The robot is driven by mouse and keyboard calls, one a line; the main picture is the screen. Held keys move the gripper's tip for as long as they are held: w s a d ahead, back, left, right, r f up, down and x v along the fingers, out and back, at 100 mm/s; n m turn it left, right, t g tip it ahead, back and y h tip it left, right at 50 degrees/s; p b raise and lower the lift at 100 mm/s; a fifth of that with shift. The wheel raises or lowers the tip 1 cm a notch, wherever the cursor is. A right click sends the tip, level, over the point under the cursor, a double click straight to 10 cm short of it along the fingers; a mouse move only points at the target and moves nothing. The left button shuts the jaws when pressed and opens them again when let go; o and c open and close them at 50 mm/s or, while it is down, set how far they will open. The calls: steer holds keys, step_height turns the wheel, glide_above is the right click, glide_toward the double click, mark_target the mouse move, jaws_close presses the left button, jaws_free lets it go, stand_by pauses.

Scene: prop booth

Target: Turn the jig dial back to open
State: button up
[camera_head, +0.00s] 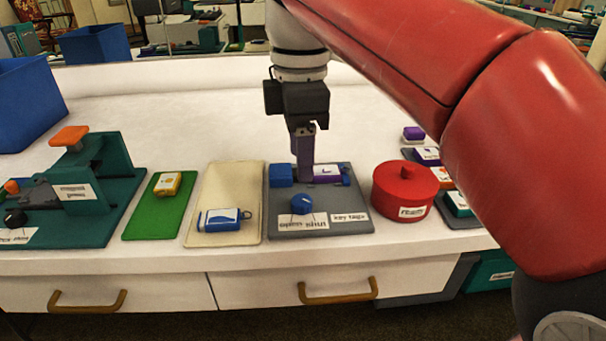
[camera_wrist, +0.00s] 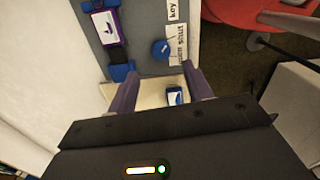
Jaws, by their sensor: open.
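A grey jig plate (camera_head: 318,229) lies on the white table, with a round blue dial (camera_head: 302,204) near its front. The dial also shows in the wrist view (camera_wrist: 160,50), beside white labels. A purple key tag (camera_head: 327,173) with a white face lies on the plate between blue blocks. It shows at the upper left in the wrist view (camera_wrist: 105,27). My gripper (camera_head: 305,177) points down over the back of the plate, behind the dial in the head view. Its purple fingers stand apart in the wrist view (camera_wrist: 160,90), nothing between them. The dial's pointing direction is unclear.
A cream tray (camera_head: 223,178) with a blue tag (camera_head: 222,219) and a green mat (camera_head: 142,222) with a yellow tag lie left. A teal fixture (camera_head: 110,214) stands farther left. A red lidded pot (camera_head: 404,190) is close on the right. The table behind is clear.

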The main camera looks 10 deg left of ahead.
mark_target(301, 198)
step_height(301, 198, down, 8)
steer(key=shift+s+r+b, duration=0.15)
steer(key=shift+r+b, duration=0.1)
steer(key=shift+b, duration=0.55)
steer(key=c, duration=1)
steer(key=shift+o, duration=0.2)
